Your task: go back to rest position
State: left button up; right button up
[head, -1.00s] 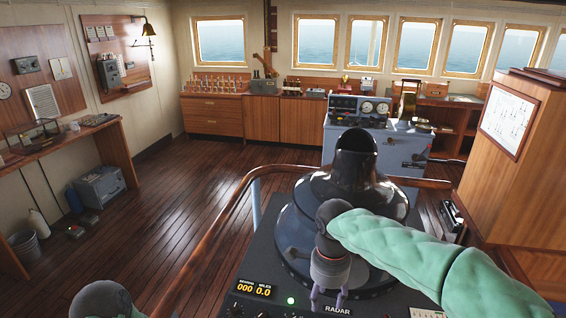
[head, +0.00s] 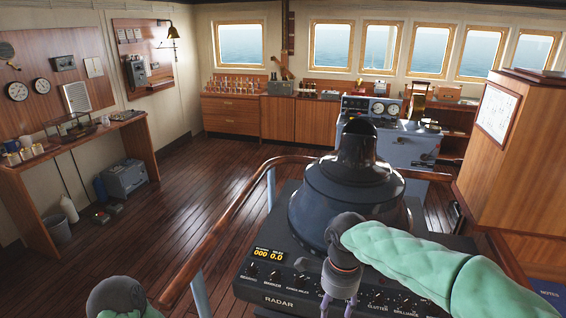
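My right arm in its pale green sleeve comes in from the lower right of the head view. Its gripper (head: 338,304) points down in front of the radar console's front panel, with its two purple fingers apart and nothing seen between them. The fingertips run to the bottom edge of the picture. Of my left arm only a dark rounded joint and a bit of green sleeve show at the bottom left; the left gripper is out of view. The radar (head: 350,192), with its dark conical hood, stands just beyond my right gripper.
A wooden handrail (head: 222,221) curves around the radar's left and back. A wooden cabinet (head: 512,150) stands close on the right. A side desk (head: 85,139) lines the left wall, with a grey box (head: 125,177) and bin (head: 57,229) below.

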notch_tip(320, 180, down, 22)
jog(key=s+a+n+y, duration=0.2)
jog(key=a+n, duration=0.1)
jog(key=n, duration=0.4)
jog(key=s+f+n+y, duration=0.1)
jog(key=s+f+n, duration=0.6)
jog(key=s+f, duration=0.7)
notch_tip(320, 180, down, 4)
jog(key=shift+s+d+r+y, duration=0.2)
jog(key=shift+d+y, duration=0.05)
jog(key=shift+y, duration=0.05)
